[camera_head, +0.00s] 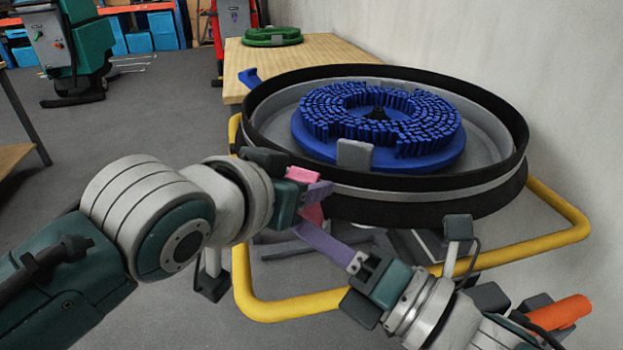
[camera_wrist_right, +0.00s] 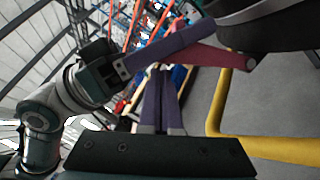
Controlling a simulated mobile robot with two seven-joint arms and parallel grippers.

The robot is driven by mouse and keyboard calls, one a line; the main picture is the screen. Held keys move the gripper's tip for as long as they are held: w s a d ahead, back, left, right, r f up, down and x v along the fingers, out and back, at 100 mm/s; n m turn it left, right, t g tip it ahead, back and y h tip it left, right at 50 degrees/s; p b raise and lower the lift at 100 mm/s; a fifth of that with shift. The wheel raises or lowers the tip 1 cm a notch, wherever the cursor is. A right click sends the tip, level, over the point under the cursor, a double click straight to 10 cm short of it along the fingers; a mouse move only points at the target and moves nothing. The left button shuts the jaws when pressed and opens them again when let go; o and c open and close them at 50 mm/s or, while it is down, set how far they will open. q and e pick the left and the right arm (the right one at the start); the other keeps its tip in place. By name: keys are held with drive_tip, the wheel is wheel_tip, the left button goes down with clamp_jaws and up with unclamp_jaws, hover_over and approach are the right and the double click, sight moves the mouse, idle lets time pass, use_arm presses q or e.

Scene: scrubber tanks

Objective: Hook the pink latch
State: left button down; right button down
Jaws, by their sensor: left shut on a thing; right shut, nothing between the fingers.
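The pink latch (camera_head: 313,213) hangs at the near left side of the round tank (camera_head: 440,205), just below its black rim. My left gripper (camera_head: 320,190) has its purple fingers shut on the latch, and they hide part of it. In the right wrist view, the pink latch (camera_wrist_right: 222,57) sticks out beyond the left gripper's purple fingers (camera_wrist_right: 180,42). My right gripper (camera_head: 302,228) is shut and empty, its tips close below the latch. In the right wrist view its fingers (camera_wrist_right: 160,78) are together. I cannot tell whether they touch the latch. The catch is not clearly visible.
A blue brush disc (camera_head: 375,150) sits inside the tank. A yellow tube frame (camera_head: 285,308) runs around and below it, close to both arms. A wooden table (camera_head: 330,48) with a green disc (camera_head: 272,36) stands behind. A wall borders the right. Floor is open at left.

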drive_tip(key=shift+w+d+r, duration=0.3)
drive_tip(key=shift+w+r, duration=0.15)
drive_tip(key=shift+w, duration=0.15)
use_arm(q)
drive_tip(key=c, duration=0.8)
unclamp_jaws()
drive_tip(key=o, duration=0.3)
drive_tip(key=shift+w+d, duration=0.1)
drive_tip(key=shift+w, duration=0.05)
drive_tip(key=shift+o, duration=0.7)
use_arm(e)
drive_tip(key=shift+w+r, duration=0.1)
drive_tip(key=shift+w, duration=0.05)
use_arm(q)
drive_tip(key=shift+s+d, duration=0.1)
drive_tip(key=shift+s, duration=0.1)
use_arm(e)
drive_tip(key=shift+a, duration=0.1)
